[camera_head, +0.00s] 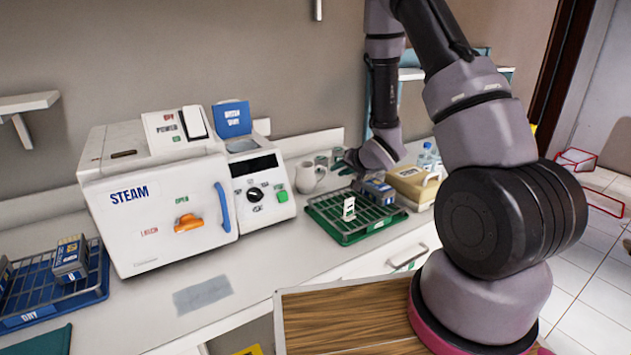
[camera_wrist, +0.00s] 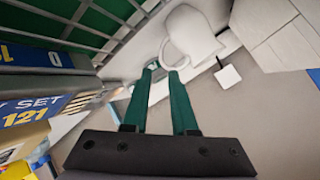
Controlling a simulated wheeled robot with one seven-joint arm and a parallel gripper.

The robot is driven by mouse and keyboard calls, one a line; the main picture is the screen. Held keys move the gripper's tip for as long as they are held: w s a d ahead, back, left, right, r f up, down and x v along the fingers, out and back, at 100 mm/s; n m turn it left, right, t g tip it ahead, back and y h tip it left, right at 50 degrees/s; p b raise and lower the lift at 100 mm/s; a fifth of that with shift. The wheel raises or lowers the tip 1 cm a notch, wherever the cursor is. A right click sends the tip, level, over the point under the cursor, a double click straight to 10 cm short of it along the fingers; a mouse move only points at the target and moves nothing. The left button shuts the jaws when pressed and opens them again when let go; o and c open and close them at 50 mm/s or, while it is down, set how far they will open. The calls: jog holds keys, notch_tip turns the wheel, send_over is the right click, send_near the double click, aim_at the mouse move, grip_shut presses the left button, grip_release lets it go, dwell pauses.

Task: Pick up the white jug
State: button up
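The white jug (camera_head: 310,176) stands upright on the counter, right of the white machine with a black dial. In the wrist view the jug (camera_wrist: 192,36) is at the top centre, with its handle loop towards my gripper. My gripper (camera_head: 342,161) is beside the jug on its right in the head view. In the wrist view the two green fingers of my gripper (camera_wrist: 160,70) are apart with a narrow gap. Their tips are close to the jug's handle. I cannot tell whether they touch it. Nothing shows held between them.
The STEAM machine (camera_head: 155,205) is left. A beige container (camera_head: 412,185) and bottle are right. The counter front is partly clear.

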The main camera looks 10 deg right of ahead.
aim_at(324, 177)
jog(key=x, duration=0.5)
jog(key=shift+w+f, duration=0.1)
jog(key=shift+f, duration=0.1)
jog(key=x, duration=0.4)
jog(key=shift+a+f, duration=0.15)
jog(key=shift+a, duration=0.15)
jog(key=shift+w+a+f, duration=0.1)
jog(key=shift+w+f, duration=0.2)
jog(key=shift+w, duration=0.15)
grip_shut()
dwell(0.5)
